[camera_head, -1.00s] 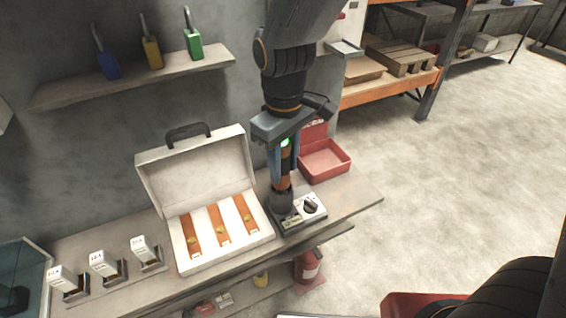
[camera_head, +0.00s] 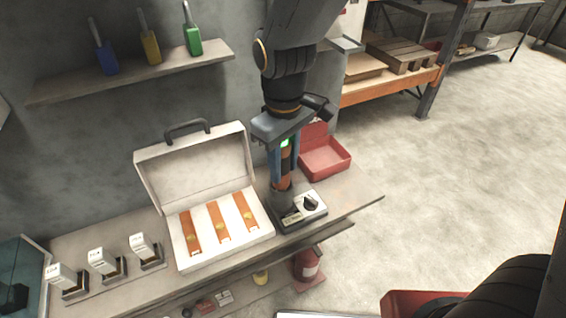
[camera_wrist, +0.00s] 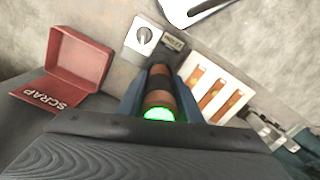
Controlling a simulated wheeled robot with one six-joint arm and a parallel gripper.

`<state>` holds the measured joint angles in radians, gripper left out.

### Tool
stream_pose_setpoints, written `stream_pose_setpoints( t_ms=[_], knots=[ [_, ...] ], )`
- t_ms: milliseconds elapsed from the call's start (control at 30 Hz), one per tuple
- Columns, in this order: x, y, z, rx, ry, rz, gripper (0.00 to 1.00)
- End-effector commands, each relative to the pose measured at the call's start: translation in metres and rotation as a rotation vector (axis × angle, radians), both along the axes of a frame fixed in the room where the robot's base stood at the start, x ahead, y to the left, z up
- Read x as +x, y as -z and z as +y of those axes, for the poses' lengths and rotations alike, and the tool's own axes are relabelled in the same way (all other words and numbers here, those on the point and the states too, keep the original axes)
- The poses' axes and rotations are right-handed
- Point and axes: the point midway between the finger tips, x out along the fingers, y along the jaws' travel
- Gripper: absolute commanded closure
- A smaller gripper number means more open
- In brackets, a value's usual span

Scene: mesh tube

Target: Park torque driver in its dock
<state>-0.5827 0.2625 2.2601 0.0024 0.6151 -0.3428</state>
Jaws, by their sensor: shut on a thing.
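The torque driver (camera_head: 284,181) is an orange-brown and dark tool with a glowing green end. It stands about upright between the blue-grey fingers of my gripper (camera_head: 284,163), which is shut on it. The wrist view also shows the driver (camera_wrist: 158,98) between the fingers, its green end towards the camera. The driver's dark lower end is at the dock's left, rear part. I cannot tell whether it is fully seated there.
An open white case (camera_head: 192,170) with orange straps stands just left of the dock. A red scrap bin (camera_head: 325,160) is behind, to the right. Several small labelled blocks (camera_head: 103,262) stand at the bench's left. The bench's right end (camera_head: 355,198) is clear.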

Motion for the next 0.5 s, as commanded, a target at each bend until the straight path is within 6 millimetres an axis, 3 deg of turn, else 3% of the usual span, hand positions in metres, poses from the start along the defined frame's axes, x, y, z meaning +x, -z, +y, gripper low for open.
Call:
stream_pose_setpoints(
  t_ms=[500],
  knots=[
    [0.0003, 0.0051, 0.0003, 0.001, 0.000, -0.001, 0.99]
  ],
)
